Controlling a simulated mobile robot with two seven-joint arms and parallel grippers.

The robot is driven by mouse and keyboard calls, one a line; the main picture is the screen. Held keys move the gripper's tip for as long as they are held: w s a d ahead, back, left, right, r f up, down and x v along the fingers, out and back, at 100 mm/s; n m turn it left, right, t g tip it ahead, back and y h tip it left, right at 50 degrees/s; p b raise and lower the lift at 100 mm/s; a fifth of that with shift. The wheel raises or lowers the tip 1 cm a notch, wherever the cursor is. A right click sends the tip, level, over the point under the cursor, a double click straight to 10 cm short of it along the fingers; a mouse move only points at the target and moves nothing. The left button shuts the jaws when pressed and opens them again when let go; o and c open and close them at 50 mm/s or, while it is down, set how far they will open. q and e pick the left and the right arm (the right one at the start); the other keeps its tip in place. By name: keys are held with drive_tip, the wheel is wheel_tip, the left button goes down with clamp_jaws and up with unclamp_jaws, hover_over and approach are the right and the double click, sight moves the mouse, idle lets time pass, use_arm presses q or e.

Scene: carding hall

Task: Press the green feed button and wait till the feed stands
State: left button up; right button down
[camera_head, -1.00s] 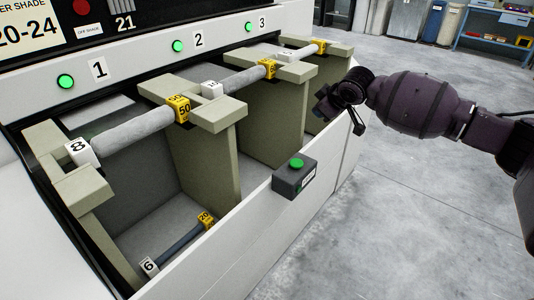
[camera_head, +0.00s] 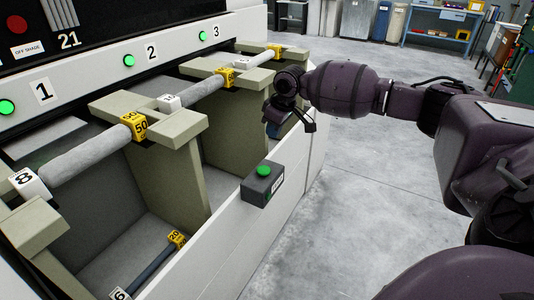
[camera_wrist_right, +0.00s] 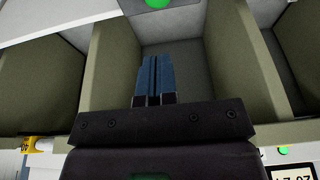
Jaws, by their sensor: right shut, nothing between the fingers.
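The green feed button (camera_head: 264,171) sits on top of a small dark box (camera_head: 258,190) on the machine's white front rail. Its round green top also shows at the upper edge of the right wrist view (camera_wrist_right: 157,3), beyond the fingertips. My right gripper (camera_head: 274,124) is above and behind the button in the head view, apart from it. Its blue fingers (camera_wrist_right: 153,62) are together and empty in the right wrist view. My left gripper is out of view. Grey rolls (camera_head: 85,150) lie across the olive supports (camera_head: 170,120); I cannot tell whether they turn.
Green lamps stand at stations 1 (camera_head: 6,107), 2 (camera_head: 128,61) and 3 (camera_head: 203,36). A dark bar (camera_head: 153,262) with numbered end blocks lies in the near bay. Clear grey floor (camera_head: 370,190) lies right of the machine. A blue workbench (camera_head: 450,25) stands far back.

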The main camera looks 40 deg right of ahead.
drive_tip(key=b, duration=0.3)
approach(263, 169)
drive_tip(key=x, duration=0.5)
drive_tip(key=shift+w+f, duration=0.1)
drive_tip(key=shift+w, duration=0.25)
drive_tip(key=shift+f+b, duration=0.3)
drive_tip(key=shift+f, duration=0.5)
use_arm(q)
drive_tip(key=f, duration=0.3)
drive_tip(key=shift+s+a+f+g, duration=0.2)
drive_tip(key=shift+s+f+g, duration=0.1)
